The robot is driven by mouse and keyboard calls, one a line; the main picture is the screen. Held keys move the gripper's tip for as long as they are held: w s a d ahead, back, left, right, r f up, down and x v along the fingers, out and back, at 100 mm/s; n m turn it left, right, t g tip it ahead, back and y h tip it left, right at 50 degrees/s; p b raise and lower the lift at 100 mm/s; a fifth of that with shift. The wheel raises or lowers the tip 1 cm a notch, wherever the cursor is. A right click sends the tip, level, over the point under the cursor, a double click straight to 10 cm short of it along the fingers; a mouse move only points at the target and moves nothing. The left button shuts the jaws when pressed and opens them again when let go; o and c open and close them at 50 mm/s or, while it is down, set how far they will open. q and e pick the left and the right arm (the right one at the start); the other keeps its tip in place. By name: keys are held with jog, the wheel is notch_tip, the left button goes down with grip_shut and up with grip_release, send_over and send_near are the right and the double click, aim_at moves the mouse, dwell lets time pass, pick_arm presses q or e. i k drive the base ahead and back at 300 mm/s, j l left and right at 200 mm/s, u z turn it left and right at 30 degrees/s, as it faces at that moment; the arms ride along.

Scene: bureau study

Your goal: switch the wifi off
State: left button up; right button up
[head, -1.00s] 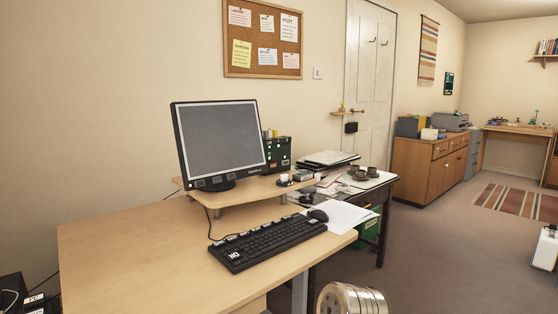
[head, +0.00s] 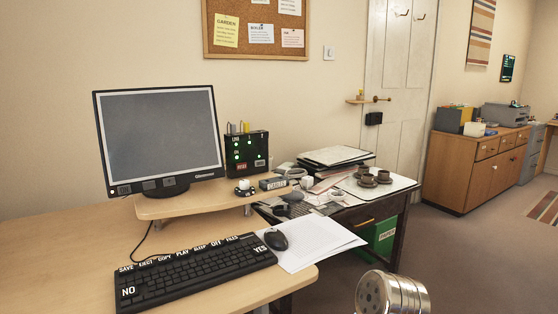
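A black router box (head: 247,153) with lit green lights stands behind the right end of the monitor riser. It has small labels and what look like short stubs on top, and a red-marked spot low on its front. I cannot read its labels fully. A metal cylindrical part of my own arm (head: 392,293) shows at the bottom right. Neither gripper's fingers are in view.
The desk holds a monitor (head: 160,139) on a wooden riser (head: 205,197), a black keyboard (head: 195,271), a mouse (head: 276,239) and white paper (head: 318,240). A dark side table (head: 399,213) beyond carries papers and cups (head: 367,178). Open floor lies right.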

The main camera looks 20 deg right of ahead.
aim_at(260, 162)
jog(key=i+l, duration=0.1)
jog(key=l, duration=0.3)
jog(key=i+l, duration=0.1)
jog(key=l, duration=0.7)
jog(key=i+u, duration=0.05)
jog(key=i, duration=0.05)
